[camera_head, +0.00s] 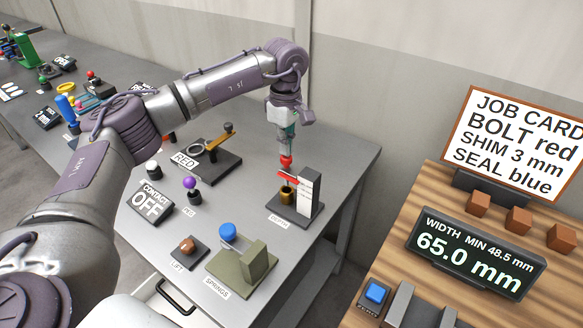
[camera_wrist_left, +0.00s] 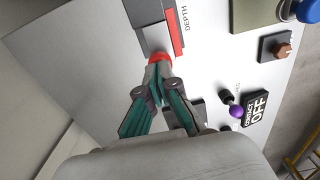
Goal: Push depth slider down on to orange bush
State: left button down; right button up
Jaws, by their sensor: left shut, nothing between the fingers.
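The depth gauge has a white scale post (camera_head: 309,188) on a dark base, labelled DEPTH. Its red slider bar (camera_head: 289,179) reaches left from the post, just above the orange-brown bush (camera_head: 287,195) standing on the base. I cannot tell whether the bar touches the bush. A red knob (camera_head: 286,161) sits above the bar; it also shows in the left wrist view (camera_wrist_left: 160,58). My left gripper (camera_head: 287,150) is shut and empty, pointing down, with its tips at the top of the knob. The bush is hidden in the left wrist view. My right gripper is not in view.
A purple-knobbed lever (camera_head: 190,183), the CONTACT OFF display (camera_head: 152,204), the LIFT button (camera_head: 188,246) and the SPRINGS fixture (camera_head: 246,263) stand on the grey table left of the gauge. The table's right edge is close by. A wooden bench (camera_head: 451,230) stands at right.

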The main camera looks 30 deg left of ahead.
pick_arm(q)
jog(key=shift+f, duration=0.15)
jog(key=shift+f+b, duration=0.9)
jog(key=shift+f, duration=0.4)
jog(key=shift+r, duration=0.1)
jog(key=shift+r+p, duration=0.65)
jog(key=shift+r, duration=0.15)
jog(key=shift+r+p, duration=2.05)
jog(key=shift+r, duration=1.2)
jog(key=shift+f, duration=0.1)
